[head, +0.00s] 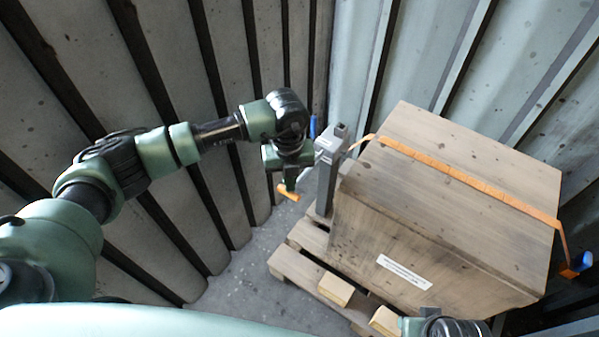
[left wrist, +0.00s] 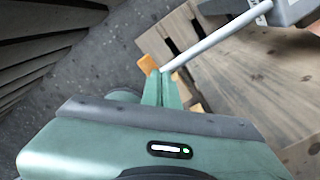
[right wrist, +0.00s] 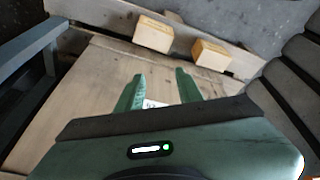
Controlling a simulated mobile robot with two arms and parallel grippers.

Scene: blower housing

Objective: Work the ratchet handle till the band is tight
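An orange band (head: 470,178) runs across the top of a wooden crate (head: 425,235). Its left end reaches a grey ratchet unit (head: 328,165) beside the crate, which also shows at the top right of the left wrist view (left wrist: 290,12). A pale rod, the ratchet handle (left wrist: 215,40), slants from this unit to an orange grip (left wrist: 147,63). My left gripper (left wrist: 163,76) is shut on the handle at the orange grip; its fingers hide part of it. My right gripper (right wrist: 160,76) is open and empty over the crate, near the white label (head: 404,272).
The crate stands on a wooden pallet (head: 290,268). Corrugated walls rise close on the left (head: 175,80) and behind on the right (head: 480,50). A blue piece (head: 578,265) is at the band's right end. Bare floor (head: 262,300) lies left of the pallet.

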